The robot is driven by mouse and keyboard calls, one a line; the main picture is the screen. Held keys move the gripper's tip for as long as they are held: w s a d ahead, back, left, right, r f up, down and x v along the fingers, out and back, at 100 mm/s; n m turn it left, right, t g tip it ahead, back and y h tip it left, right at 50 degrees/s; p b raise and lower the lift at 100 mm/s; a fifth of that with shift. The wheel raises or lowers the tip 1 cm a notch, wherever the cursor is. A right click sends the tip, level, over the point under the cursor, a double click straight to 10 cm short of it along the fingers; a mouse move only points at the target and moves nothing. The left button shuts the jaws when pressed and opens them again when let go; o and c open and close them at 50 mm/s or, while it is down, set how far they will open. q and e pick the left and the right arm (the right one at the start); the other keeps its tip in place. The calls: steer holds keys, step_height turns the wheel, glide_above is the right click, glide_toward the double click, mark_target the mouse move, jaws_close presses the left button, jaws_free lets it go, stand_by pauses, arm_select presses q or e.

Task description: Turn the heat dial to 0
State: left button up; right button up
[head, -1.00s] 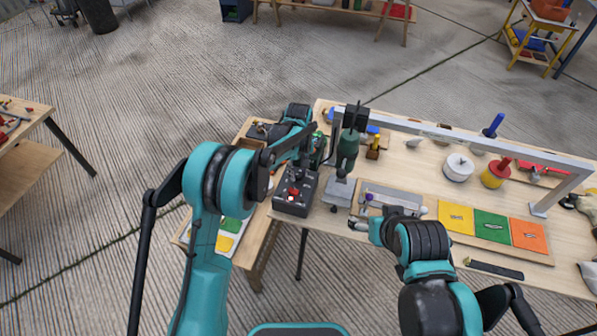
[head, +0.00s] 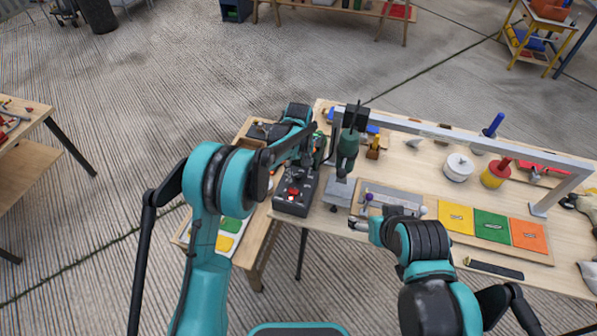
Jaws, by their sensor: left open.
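A dark control box (head: 300,208) stands at the table's front left edge, with a red knob (head: 293,191) and a lit spot on its top. Small dark controls and pale marks also show there. I cannot tell which one is the heat dial or read its setting. My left gripper (head: 308,169) is open, just above and behind the box, and hides part of its back. It seems apart from the knob and holds nothing that I can see. My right gripper (head: 357,222) is low at the table's front edge, right of the box. Its jaws are too small to read.
A green tool (head: 348,146) on a stand is close right of the box, under a grey metal frame (head: 470,139). A grey tray (head: 400,197) and yellow, green and orange cards (head: 491,226) lie further right. A white pot (head: 458,167) stands behind them.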

mark_target(298, 174)
arm_select(q)
step_height(298, 174, up, 12)
stand_by(0.4)
stand_by(0.4)
steer(key=s+a+r+m+t, duration=0.3)
steer(key=s+a+r, duration=0.75)
steer(key=s, duration=0.25)
steer(key=s+a+f+m+t, duration=0.1)
steer(key=s+a+f+t, duration=0.1)
steer(key=s+a, duration=0.2)
steer(key=s+a+f+m+t, duration=0.1)
steer(key=s+a+f+t, duration=0.1)
steer(key=s, duration=0.9)
steer(key=shift+s+a+f+m, duration=0.3)
steer(key=shift+a+f, duration=0.15)
steer(key=shift+a, duration=0.4)
